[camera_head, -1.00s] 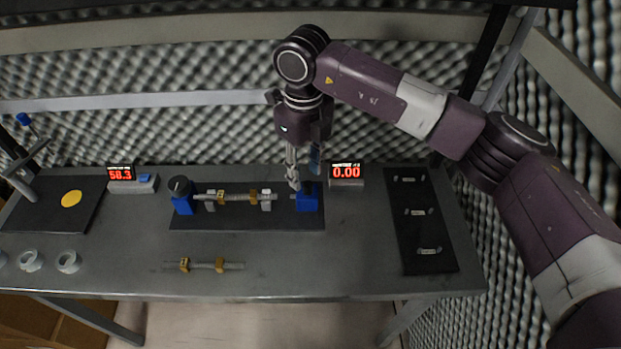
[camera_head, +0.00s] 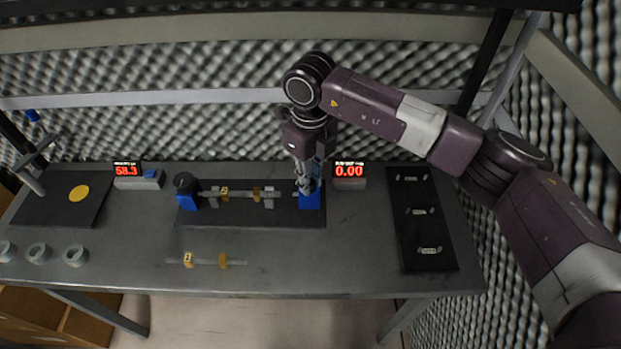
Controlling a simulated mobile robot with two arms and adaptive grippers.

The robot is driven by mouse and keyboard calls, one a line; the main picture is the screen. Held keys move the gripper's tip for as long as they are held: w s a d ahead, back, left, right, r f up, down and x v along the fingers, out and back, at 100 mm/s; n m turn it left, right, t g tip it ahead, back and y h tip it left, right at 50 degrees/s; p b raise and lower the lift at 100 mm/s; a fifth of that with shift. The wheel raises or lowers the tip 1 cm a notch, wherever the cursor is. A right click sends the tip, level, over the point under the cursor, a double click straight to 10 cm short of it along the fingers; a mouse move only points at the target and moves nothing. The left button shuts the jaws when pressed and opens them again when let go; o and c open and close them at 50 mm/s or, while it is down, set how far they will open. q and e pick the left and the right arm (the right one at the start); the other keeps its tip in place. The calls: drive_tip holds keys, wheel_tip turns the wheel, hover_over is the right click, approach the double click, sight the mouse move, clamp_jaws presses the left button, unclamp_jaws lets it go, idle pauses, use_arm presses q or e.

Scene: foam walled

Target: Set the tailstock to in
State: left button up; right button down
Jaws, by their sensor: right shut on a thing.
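The tailstock (camera_head: 310,201) is the blue block at the right end of a dark fixture plate (camera_head: 250,218). A thin grey tip points left from it toward a shaft (camera_head: 240,194) with brass-coloured collars. A blue headstock block (camera_head: 187,199) with a dark round top stands at the left end. My right gripper (camera_head: 309,184) points down over the tailstock and is shut on a blue part there, apparently its lever. The fingers partly hide this part, so its exact position is unclear. My left gripper is not in view.
Two red displays stand behind the fixture, reading 58.3 (camera_head: 126,171) and 0.00 (camera_head: 349,171). A second shaft (camera_head: 206,262) lies in front. A dark panel (camera_head: 424,250) with handle-like parts is at right. White rings (camera_head: 75,255) and a yellow disc (camera_head: 79,193) are at left.

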drive_tip(key=shift+a+f+b, duration=0.1)
drive_tip(key=shift+a+b, duration=0.5)
drive_tip(key=shift+b, duration=0.1)
drive_tip(key=shift+a+b, duration=0.35)
drive_tip(key=shift+a, duration=0.4)
drive_tip(key=shift+r, duration=0.2)
drive_tip(key=c, duration=1.8)
unclamp_jaws()
wheel_tip(320, 180, up, 7)
drive_tip(key=shift+r, duration=0.2)
